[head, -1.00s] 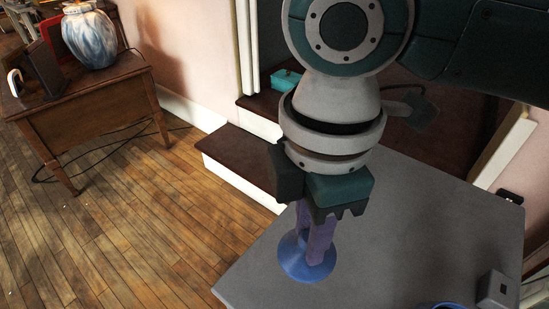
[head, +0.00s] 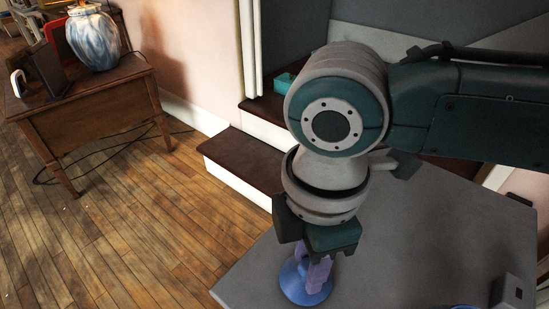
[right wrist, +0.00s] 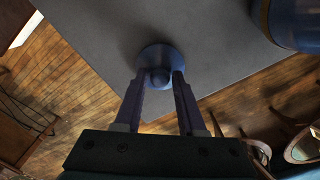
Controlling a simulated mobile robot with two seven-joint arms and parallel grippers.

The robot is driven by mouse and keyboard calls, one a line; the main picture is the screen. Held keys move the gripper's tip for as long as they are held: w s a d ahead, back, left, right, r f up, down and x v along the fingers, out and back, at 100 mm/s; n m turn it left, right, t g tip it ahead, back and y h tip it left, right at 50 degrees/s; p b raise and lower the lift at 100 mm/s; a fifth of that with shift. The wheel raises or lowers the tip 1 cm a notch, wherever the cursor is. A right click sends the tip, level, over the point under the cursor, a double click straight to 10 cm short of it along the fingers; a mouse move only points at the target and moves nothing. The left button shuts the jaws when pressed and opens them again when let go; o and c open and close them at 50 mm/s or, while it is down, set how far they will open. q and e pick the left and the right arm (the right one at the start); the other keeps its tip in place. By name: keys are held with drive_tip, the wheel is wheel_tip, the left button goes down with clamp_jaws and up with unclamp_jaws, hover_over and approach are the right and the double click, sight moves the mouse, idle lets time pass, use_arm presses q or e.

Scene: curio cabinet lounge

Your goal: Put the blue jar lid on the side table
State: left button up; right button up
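The blue jar lid (head: 294,286) is a round disc with a raised knob. It shows below my right gripper (head: 318,276) in the head view, in front of a flat grey surface. In the right wrist view the lid (right wrist: 158,55) is at the tips of my right gripper (right wrist: 160,80), with its knob between the two purple fingers. The fingers are closed around the knob. The gap between lid and grey surface is hard to judge. A wooden side table (head: 95,118) stands at the far left of the head view, away from the gripper. My left gripper is out of view.
A blue and white vase (head: 93,42) and a dark upright frame (head: 47,68) stand on the wooden table. A dark-topped step (head: 245,160) rises by the wall, with a teal object (head: 284,82) above it. Open plank floor (head: 130,225) lies between.

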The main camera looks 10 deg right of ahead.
drive_tip(key=shift+o, duration=1.4)
wheel_tip(320, 180, up, 12)
drive_tip(key=p, duration=0.4)
drive_tip(key=shift+r, duration=0.2)
